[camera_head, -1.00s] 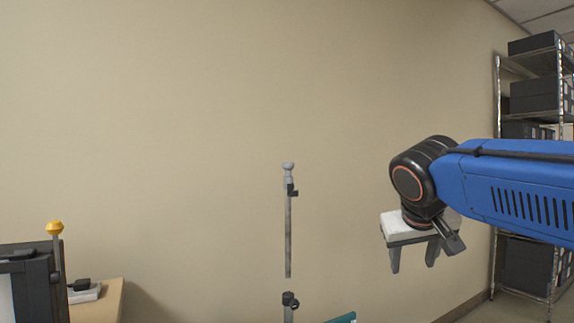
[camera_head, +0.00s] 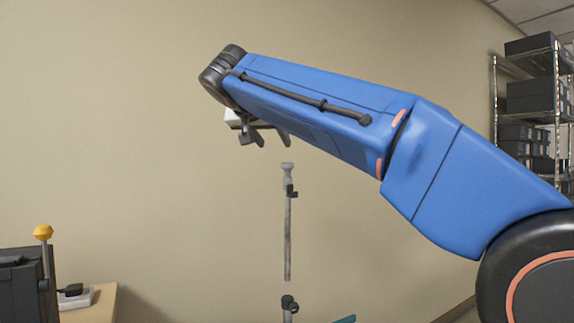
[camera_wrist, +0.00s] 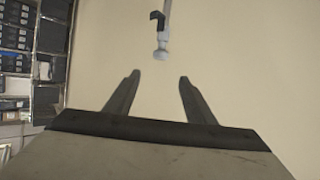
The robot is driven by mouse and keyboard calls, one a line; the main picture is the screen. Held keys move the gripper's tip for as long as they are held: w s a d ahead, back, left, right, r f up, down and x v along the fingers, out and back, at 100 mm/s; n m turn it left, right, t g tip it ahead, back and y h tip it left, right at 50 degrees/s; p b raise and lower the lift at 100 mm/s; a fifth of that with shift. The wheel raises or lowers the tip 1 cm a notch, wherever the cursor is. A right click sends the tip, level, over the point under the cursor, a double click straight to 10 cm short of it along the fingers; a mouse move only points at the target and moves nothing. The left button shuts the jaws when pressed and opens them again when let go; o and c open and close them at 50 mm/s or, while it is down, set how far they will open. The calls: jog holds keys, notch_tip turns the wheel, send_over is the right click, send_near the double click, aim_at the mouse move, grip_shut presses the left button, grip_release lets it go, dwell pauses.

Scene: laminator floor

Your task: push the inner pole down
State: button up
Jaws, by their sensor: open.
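The inner pole (camera_head: 287,235) stands upright in front of the wall, a thin grey rod with a pale knob on top and a dark clamp just below it. In the wrist view the pole's knob (camera_wrist: 160,53) shows beyond the fingertips, roughly midway between them and apart from them. My gripper (camera_head: 268,140) is up and just left of the pole's top in the head view, partly hidden behind my blue arm. In the wrist view its two fingers (camera_wrist: 158,78) are spread, with nothing between them.
A lower dark clamp (camera_head: 289,303) sits below the rod at the bottom edge. A metal shelf with dark boxes (camera_head: 530,95) stands at right. The wall behind is bare.

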aim_at(288, 176)
jog(key=x, duration=1.7)
jog(key=shift+w+f, duration=0.1)
jog(key=shift+f, duration=0.05)
grip_shut()
